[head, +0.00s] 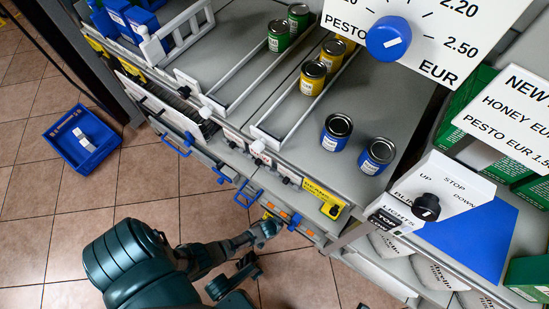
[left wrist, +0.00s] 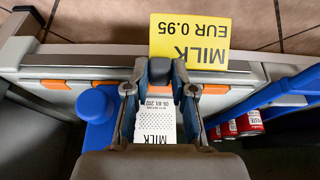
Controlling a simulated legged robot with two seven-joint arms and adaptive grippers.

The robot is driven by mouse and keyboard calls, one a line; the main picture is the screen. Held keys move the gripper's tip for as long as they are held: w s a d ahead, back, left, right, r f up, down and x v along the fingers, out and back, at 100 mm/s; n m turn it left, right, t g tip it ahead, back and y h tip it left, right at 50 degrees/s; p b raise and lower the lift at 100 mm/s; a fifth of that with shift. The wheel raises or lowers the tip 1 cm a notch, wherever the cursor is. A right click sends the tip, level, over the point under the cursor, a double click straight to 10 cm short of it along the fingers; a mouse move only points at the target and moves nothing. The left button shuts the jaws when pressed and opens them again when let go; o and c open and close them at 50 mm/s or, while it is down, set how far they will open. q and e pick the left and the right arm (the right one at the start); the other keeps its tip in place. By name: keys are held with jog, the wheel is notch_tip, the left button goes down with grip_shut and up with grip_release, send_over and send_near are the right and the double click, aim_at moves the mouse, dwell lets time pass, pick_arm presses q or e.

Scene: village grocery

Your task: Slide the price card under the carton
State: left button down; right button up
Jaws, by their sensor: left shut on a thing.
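My left gripper (head: 268,229) is low in front of the shelf's front edge in the head view. In the left wrist view the gripper (left wrist: 171,75) is shut, its fingertips at the lower edge of a yellow price card (left wrist: 190,36). The card reads MILK EUR 0.95 upside down and stands out beyond the fingertips, over the floor in the picture. A white printed face (left wrist: 155,121) reading MILK with a date shows between the fingers. I cannot tell whether it belongs to the carton; no whole carton is clear. My right gripper is not in view.
A yellow tag (head: 325,198) sits on the shelf edge right of my gripper. Blue cans (head: 336,132) and yellow cans (head: 312,78) stand on the shelf above. A blue crate (head: 82,139) lies on the floor. Red cans (left wrist: 240,124) show in the wrist view.

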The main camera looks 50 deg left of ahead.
pick_arm(q)
jog(key=shift+s, duration=0.1)
jog(key=c, duration=1)
grip_release()
jog(key=shift+d, duration=0.1)
jog(key=shift+o, duration=0.2)
jog(key=shift+r, duration=0.1)
jog(key=v, duration=1.1)
jog(key=shift+s+r, duration=0.3)
jog(key=shift+r, duration=0.05)
jog(key=shift+d, duration=0.1)
